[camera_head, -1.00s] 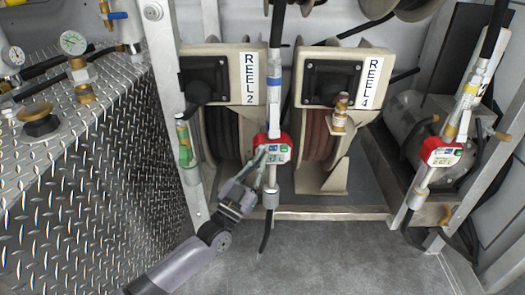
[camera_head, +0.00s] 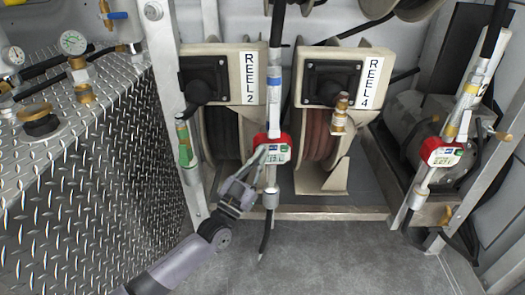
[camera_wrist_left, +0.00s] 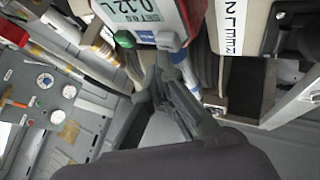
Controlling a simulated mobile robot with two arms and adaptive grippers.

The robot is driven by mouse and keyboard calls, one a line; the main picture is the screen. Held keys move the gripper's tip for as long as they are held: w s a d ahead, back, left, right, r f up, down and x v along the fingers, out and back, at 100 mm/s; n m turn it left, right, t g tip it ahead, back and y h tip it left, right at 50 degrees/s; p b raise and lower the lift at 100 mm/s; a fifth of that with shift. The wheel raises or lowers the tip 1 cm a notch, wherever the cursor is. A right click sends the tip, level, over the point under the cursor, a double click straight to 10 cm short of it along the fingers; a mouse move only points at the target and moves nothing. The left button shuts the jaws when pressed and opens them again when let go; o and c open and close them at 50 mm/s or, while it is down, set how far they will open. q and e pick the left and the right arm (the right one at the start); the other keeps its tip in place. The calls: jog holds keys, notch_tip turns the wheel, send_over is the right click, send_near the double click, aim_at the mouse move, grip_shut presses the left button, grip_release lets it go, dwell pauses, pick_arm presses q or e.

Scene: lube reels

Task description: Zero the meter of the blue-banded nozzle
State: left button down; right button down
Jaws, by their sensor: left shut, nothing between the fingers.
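The blue-banded nozzle (camera_head: 273,97) hangs upright in front of the reels in the head view, its blue band above a red-cased meter (camera_head: 284,142). The meter also shows at the top of the left wrist view (camera_wrist_left: 145,10); its display seems to read 0.12 L. Below the display are a green button (camera_wrist_left: 123,39) and a greyish button (camera_wrist_left: 168,41). My left gripper (camera_head: 261,156) is shut and empty, its fingertips at the meter's lower left. In the wrist view the fingertips (camera_wrist_left: 164,61) are just under the greyish button; I cannot tell whether they touch it. My right gripper is out of view.
A yellow-banded nozzle (camera_head: 466,105) with a red meter (camera_head: 441,152) hangs at the right. Reel 2 (camera_head: 221,60) and Reel 4 (camera_head: 343,65) stand behind. A diamond-plate cabinet (camera_head: 95,180) with gauges fills the left. The floor in front (camera_head: 330,255) is clear.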

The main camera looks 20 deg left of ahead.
pick_arm(q)
jog(key=shift+w+a+b, duration=0.25)
jog(key=shift+w+b, duration=0.1)
jog(key=shift+w, duration=0.35)
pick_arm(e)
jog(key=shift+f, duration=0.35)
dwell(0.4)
pick_arm(q)
jog(key=shift+s, duration=0.1)
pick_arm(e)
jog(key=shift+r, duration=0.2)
pick_arm(q)
jog(key=shift+s+d+p, duration=0.2)
jog(key=shift+s+p, duration=0.25)
jog(key=shift+s, duration=0.05)
jog(key=shift+s+d+p, duration=0.2)
jog(key=shift+s+p, duration=0.25)
jog(key=shift+s, duration=0.05)
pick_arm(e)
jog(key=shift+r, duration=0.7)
